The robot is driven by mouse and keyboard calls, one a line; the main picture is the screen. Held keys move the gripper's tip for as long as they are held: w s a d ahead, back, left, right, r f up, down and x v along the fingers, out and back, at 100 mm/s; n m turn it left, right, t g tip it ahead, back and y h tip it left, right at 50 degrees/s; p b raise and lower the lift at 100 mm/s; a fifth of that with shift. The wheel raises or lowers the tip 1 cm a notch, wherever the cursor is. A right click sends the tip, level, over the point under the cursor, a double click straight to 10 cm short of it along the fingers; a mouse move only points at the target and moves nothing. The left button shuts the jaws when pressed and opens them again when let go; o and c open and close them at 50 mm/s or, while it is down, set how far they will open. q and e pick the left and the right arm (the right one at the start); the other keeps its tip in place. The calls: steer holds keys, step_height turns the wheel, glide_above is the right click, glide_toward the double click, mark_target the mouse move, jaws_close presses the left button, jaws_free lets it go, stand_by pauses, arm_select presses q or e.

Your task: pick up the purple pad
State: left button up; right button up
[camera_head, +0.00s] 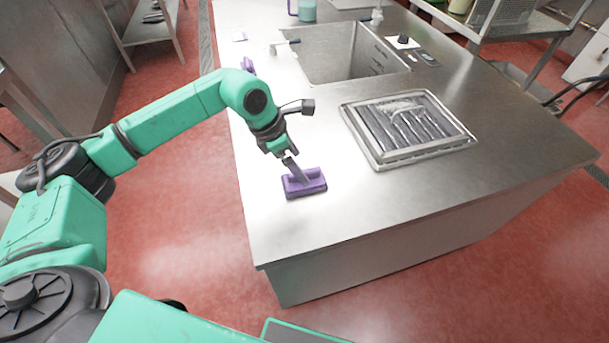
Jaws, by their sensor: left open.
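The purple pad (305,186) lies on the steel counter near its left edge, with a raised grip on top. My left gripper (291,170) is open and points down at the pad, with its fingertips at the pad's raised grip. Whether the fingers touch the pad or stand around the grip cannot be told from here. A second purple item (248,65) shows farther back on the counter, partly hidden behind my left arm. My right gripper is not in view.
The steel counter (350,215) is clear in front and to the right of the pad. A metal tray (375,160) with wrapped items is to the right. A sink (340,55) is behind it. A cup (306,10) stands at the back. Red floor surrounds the counter.

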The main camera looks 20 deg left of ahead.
arm_select(q)
steer(key=x, duration=0.2)
steer(key=p+x, duration=0.1)
steer(key=x, duration=0.1)
steer(key=shift+s+f, duration=0.15)
steer(key=shift+s, duration=0.05)
steer(key=shift+w+d+f, duration=0.1)
steer(key=shift+f, duration=0.1)
steer(key=shift+c, duration=0.9)
steer(key=c, duration=0.9)
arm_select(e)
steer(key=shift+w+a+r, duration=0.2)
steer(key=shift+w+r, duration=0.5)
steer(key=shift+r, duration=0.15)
arm_select(q)
steer(key=shift+r, duration=0.1)
step_height(320, 180, up, 20)
steer(key=shift+f+b, duration=0.1)
steer(key=shift+b, duration=0.95)
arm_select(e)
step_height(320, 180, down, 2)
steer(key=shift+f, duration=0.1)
